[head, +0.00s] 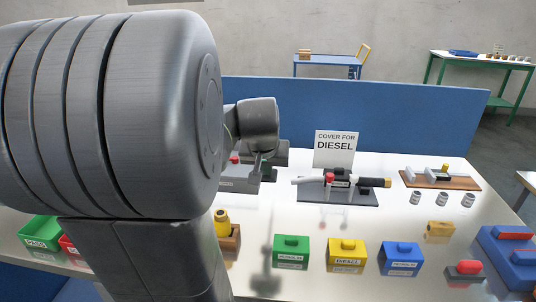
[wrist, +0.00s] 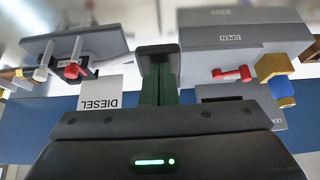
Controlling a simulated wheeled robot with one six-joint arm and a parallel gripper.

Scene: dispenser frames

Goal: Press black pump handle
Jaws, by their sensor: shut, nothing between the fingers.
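My gripper (wrist: 158,52) is shut and empty in the wrist view, its dark fingers together. In the head view my arm hides much of the left side, and my gripper shows only in part, in front of a grey unit (head: 240,178) with a red knob. To its right is a dark-based unit (head: 340,196) with a red knob, a black part (head: 352,172), a white lever and a yellow-tipped black cylinder. In the upside-down wrist view this unit (wrist: 75,45) is left of my fingers, apart from them. I cannot tell which black part is the pump handle.
A "COVER FOR DIESEL" sign (head: 336,148) stands behind the units. Green (head: 291,252), yellow (head: 346,255) and blue (head: 401,258) boxes line the front. A wooden board (head: 440,181) with a mechanism is at right. A blue partition (head: 350,118) runs behind. White tabletop between is mostly clear.

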